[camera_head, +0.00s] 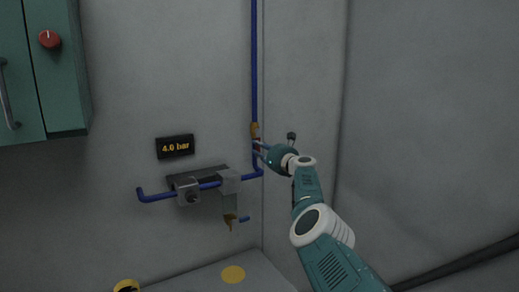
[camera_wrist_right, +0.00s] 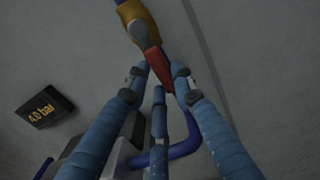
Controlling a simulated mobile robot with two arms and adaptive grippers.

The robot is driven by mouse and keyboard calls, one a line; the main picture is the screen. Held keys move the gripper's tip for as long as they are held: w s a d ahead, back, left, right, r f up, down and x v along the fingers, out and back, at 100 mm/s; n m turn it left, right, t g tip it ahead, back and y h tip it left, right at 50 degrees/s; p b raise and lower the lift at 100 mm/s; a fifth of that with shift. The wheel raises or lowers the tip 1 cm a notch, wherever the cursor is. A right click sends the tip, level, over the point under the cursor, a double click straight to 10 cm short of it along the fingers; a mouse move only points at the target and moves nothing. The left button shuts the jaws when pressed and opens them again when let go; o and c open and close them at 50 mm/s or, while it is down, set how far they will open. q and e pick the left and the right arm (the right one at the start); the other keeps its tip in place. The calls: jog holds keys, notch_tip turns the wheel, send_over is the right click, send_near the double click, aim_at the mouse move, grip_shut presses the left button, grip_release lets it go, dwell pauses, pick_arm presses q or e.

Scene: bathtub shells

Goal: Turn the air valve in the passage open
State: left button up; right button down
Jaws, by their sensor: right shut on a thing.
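The air valve is a brass body (camera_head: 254,130) on the blue vertical pipe, and it also shows at the top of the right wrist view (camera_wrist_right: 140,18). Its red lever (camera_wrist_right: 153,70) points down from the body, roughly along the pipe. My right gripper (camera_wrist_right: 158,78) has its blue fingers closed around the lever's lower part, one on each side and one below. In the head view my right gripper (camera_head: 261,150) is beside the pipe just under the brass body and hides most of the lever. My left gripper is not in view.
A display (camera_head: 175,147) reading 4.0 bar is on the wall left of the pipe. Grey blocks (camera_head: 187,190) hold the lower blue pipe (camera_head: 154,196). A brass fitting (camera_head: 230,220) hangs below. A green cabinet (camera_head: 20,70) with a red knob (camera_head: 49,39) is at upper left.

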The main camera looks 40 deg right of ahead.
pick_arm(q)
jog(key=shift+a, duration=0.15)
pick_arm(e)
jog(key=shift+a, duration=0.1)
jog(key=c, duration=1.4)
grip_release()
jog(key=shift+w, duration=0.1)
jog(key=shift+c, duration=0.2)
jog(key=shift+s+f, duration=0.15)
jog(key=shift+s, duration=0.55)
jog(key=shift+s+a, duration=0.2)
jog(key=shift+s, duration=0.5)
jog(key=v, duration=0.9)
jog(key=shift+a, duration=0.1)
